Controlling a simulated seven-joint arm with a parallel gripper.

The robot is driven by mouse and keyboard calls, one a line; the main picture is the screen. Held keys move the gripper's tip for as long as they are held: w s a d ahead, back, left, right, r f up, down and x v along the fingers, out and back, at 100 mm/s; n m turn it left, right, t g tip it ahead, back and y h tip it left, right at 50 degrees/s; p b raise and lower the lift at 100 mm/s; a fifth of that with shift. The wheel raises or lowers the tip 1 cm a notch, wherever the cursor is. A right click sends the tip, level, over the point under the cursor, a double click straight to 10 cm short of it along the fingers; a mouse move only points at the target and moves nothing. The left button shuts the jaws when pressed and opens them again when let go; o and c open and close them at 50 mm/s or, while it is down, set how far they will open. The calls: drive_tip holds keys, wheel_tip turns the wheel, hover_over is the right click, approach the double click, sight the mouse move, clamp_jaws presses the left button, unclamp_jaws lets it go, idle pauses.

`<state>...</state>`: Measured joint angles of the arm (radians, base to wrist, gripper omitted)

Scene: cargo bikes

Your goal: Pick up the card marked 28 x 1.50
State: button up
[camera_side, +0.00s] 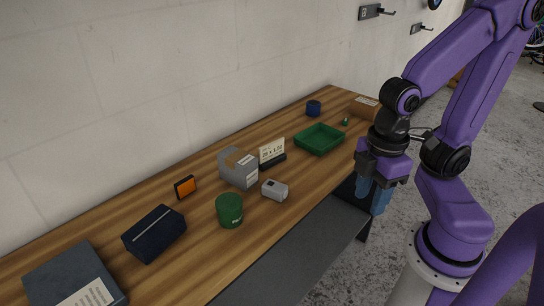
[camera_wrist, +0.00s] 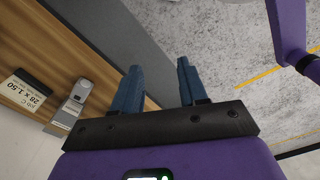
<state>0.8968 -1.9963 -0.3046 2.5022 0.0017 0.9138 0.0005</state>
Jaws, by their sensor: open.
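The card marked 28 x 1.50 (camera_side: 271,150) is cream with dark print. It stands upright in a dark holder (camera_side: 272,163) on the wooden bench, just right of a grey box. It also shows at the left edge of the wrist view (camera_wrist: 25,92). My gripper (camera_side: 375,201) has blue fingers pointing down, beyond the bench's front edge and well to the right of the card. In the wrist view the fingers (camera_wrist: 157,82) are apart with nothing between them, over the floor.
A grey box (camera_side: 239,168), a small light grey device (camera_side: 274,190) and a green tub (camera_side: 229,210) stand near the card. A green tray (camera_side: 319,152) lies to its right. A dark blue case (camera_side: 155,234) and an orange-faced device (camera_side: 185,187) are at left. Wall hooks (camera_side: 371,12) are above.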

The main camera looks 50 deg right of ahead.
idle(0.4)
drive_tip(key=shift+c, duration=0.6)
